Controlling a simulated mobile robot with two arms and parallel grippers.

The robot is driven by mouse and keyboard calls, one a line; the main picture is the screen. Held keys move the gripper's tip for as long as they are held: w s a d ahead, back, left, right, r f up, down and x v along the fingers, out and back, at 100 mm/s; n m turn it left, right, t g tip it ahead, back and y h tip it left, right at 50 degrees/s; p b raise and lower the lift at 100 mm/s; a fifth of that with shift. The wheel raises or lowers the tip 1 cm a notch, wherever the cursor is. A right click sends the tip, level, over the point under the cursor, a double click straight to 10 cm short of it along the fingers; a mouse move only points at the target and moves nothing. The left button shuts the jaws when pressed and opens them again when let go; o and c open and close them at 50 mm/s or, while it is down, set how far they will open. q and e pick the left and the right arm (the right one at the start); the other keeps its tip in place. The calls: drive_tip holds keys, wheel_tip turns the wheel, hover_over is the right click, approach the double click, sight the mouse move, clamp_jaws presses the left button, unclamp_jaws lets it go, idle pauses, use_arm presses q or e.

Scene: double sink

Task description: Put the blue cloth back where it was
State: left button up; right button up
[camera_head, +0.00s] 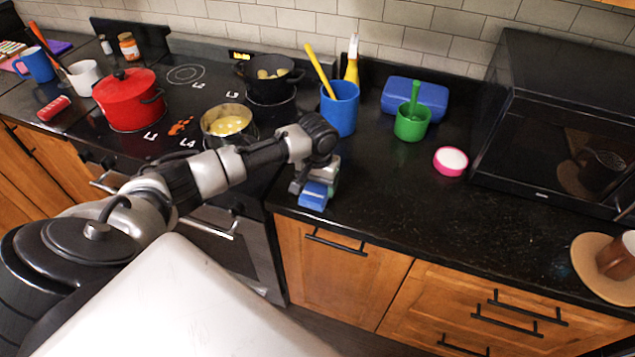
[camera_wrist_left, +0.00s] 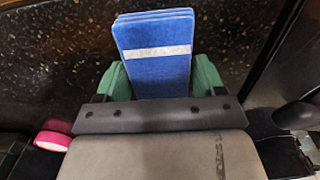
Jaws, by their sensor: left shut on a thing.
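The blue cloth (camera_head: 314,194) is a small folded pad with a pale stripe. My left gripper (camera_head: 325,178) is shut on it near the front edge of the black counter, just right of the stove. In the left wrist view the cloth (camera_wrist_left: 153,62) stands out between the green fingertips of the gripper (camera_wrist_left: 160,80), its layers stacked. I cannot tell whether the cloth touches the counter. My right gripper is not in view.
A blue cup (camera_head: 340,108) with utensils, a blue box (camera_head: 414,99), a green mortar (camera_head: 412,122) and a pink-rimmed dish (camera_head: 450,161) stand on the counter (camera_head: 400,190). A microwave (camera_head: 560,130) stands right. Pots, one red (camera_head: 130,102), sit on the stove left. The counter's front middle is clear.

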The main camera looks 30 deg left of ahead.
sight(318, 186)
use_arm(q)
drive_tip(key=o, duration=1)
wheel_tip(318, 186, up, 12)
drive_tip(key=b, duration=0.1)
drive_tip(key=shift+r+b, duration=0.15)
drive_tip(key=shift+b, duration=0.15)
